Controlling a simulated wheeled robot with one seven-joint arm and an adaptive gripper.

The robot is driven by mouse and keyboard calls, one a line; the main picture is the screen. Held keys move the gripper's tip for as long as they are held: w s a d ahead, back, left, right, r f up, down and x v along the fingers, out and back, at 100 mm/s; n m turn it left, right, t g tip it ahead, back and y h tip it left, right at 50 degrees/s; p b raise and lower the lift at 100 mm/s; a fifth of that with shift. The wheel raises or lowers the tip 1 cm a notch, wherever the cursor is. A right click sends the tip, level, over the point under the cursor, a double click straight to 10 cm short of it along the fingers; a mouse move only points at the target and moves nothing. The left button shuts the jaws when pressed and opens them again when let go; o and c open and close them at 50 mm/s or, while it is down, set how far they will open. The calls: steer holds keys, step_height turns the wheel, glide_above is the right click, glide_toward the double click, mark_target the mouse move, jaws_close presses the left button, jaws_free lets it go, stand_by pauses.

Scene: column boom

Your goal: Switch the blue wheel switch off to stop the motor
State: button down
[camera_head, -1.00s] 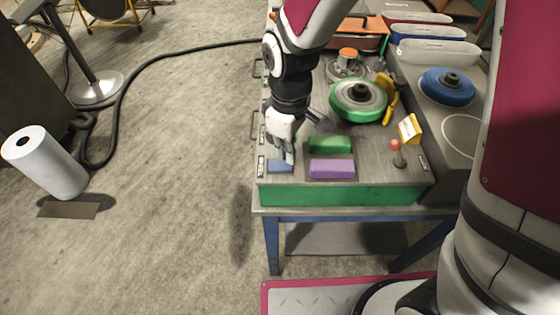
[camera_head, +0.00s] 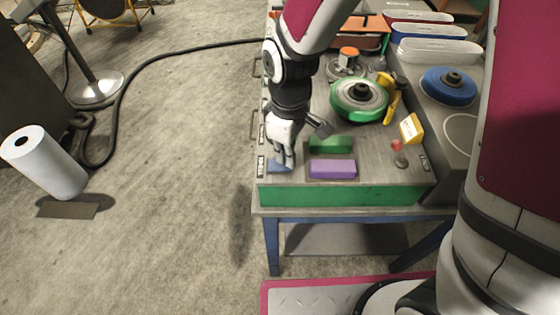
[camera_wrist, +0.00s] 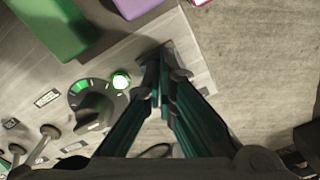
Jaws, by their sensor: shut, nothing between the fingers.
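A small blue switch (camera_head: 276,168) sits at the front left corner of the bench top, partly hidden by my gripper (camera_head: 284,164). My gripper is shut and empty and points down at the switch, its fingertips over or against it; I cannot tell if they touch. In the wrist view my gripper (camera_wrist: 163,66) has its fingertips together near a dark patch on the panel. The switch's position is hidden. The blue wheel (camera_head: 447,84) is on the right-hand part of the bench; I cannot tell if it turns.
A green block (camera_head: 331,145) and a purple block (camera_head: 333,169) lie right of my gripper. A black knob (camera_wrist: 98,110) with a lit lamp (camera_wrist: 121,79) is close by. Further off are a green wheel (camera_head: 358,98), a yellow sign (camera_head: 411,128) and a red-tipped lever (camera_head: 398,152).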

steer(key=shift+f, duration=0.35)
steer(key=shift+r, duration=0.1)
steer(key=shift+r+p, duration=1.65)
steer(key=shift+r, duration=1.8)
steer(key=s+d+r+m+t, duration=0.1)
steer(key=s+d+r+m, duration=0.2)
steer(key=d+r, duration=0.3)
steer(key=s+d+r+m+t, duration=0.2)
steer(key=d+r+m, duration=0.15)
steer(key=r, duration=0.45)
steer(key=s+d+r+m+t, duration=0.2)
steer(key=s+d+r+m, duration=0.3)
steer(key=s, duration=0.5)
steer(key=shift+s+d+r+t, duration=0.3)
steer(key=shift+d+r, duration=0.55)
steer(key=shift+r, duration=0.1)
